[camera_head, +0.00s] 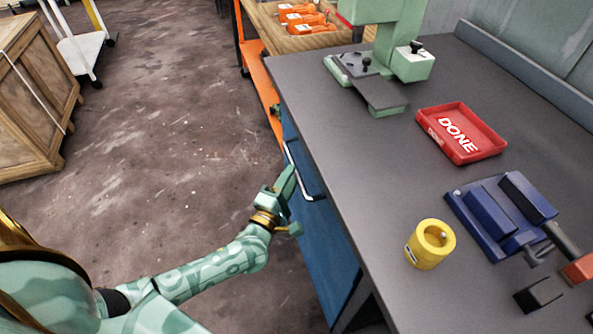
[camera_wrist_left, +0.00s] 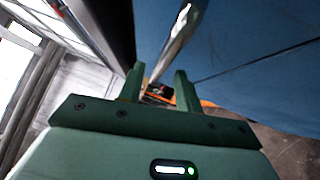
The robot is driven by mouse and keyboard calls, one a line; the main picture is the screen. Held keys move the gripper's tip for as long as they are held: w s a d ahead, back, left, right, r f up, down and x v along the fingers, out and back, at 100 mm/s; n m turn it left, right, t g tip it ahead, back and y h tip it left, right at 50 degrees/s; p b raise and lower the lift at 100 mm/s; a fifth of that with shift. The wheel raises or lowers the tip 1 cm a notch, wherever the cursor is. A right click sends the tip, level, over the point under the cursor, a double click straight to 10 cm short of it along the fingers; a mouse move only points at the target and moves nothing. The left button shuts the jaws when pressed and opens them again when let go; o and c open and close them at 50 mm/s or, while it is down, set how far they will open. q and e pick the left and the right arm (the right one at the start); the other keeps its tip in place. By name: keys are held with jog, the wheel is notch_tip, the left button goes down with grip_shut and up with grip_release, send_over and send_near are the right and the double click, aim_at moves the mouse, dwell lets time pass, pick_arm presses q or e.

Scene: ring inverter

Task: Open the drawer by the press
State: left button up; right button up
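The green press (camera_head: 405,62) stands at the far end of the dark workbench (camera_head: 340,135). Below the bench's left edge is a blue drawer front (camera_head: 322,235) with a silver bar handle (camera_head: 302,176). No gap shows at the top of the drawer. My left gripper (camera_head: 291,203) is at the near part of the handle, its fingers spread. In the left wrist view the handle (camera_wrist_left: 179,38) runs down toward the space between the fingertips (camera_wrist_left: 160,80), with blue panel (camera_wrist_left: 240,45) to the right. Whether the fingers touch the handle is unclear. My right gripper is not in view.
On the bench are a red DONE tray (camera_head: 485,143), a yellow cylinder (camera_head: 430,245) and a blue fixture (camera_head: 490,225). An orange-framed bench (camera_head: 258,85) stands beyond. A wooden crate (camera_head: 35,95) is at far left. The floor (camera_head: 165,150) between is clear.

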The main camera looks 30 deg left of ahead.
pick_arm(q)
jog(key=w, duration=0.2)
jog(key=shift+w+a+r, duration=0.1)
jog(key=shift+w, duration=0.2)
jog(key=shift+w+r, duration=0.1)
jog(key=shift+w, duration=0.3)
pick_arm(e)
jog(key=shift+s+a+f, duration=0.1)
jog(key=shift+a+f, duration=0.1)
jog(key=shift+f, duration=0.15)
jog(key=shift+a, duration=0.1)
pick_arm(q)
grip_shut()
jog(key=shift+s+a, duration=0.1)
